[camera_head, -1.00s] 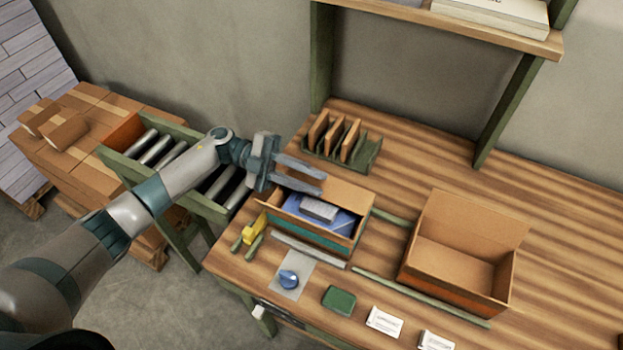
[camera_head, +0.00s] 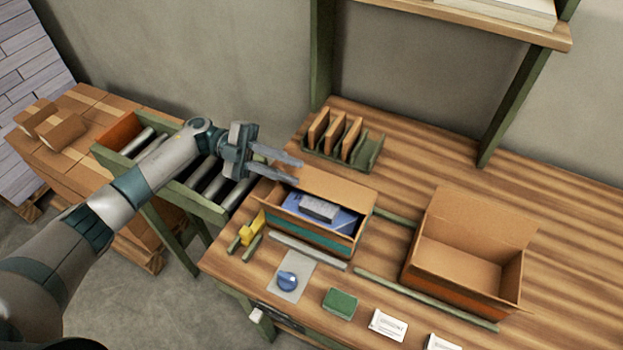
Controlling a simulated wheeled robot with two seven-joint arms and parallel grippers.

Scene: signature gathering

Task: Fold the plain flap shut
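A cardboard box with a green band (camera_head: 318,237) stands open on the workbench. Inside it lie a grey block (camera_head: 319,208) and something blue (camera_head: 340,221). A plain brown flap (camera_head: 335,192) stands up along its back edge; no marking shows on it. A short flap sticks out at the box's left end (camera_head: 268,194). My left gripper (camera_head: 299,172) is open and empty, with two long grey fingers pointing right. In the picture it is just above the flap's left end; I see no contact. My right gripper is not in view.
A second open box with an orange band (camera_head: 465,265) stands to the right. A rack with brown dividers (camera_head: 342,148) is behind. A yellow item (camera_head: 252,229), a blue knob (camera_head: 287,281), a green block (camera_head: 340,303) and white cards (camera_head: 387,325) lie in front.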

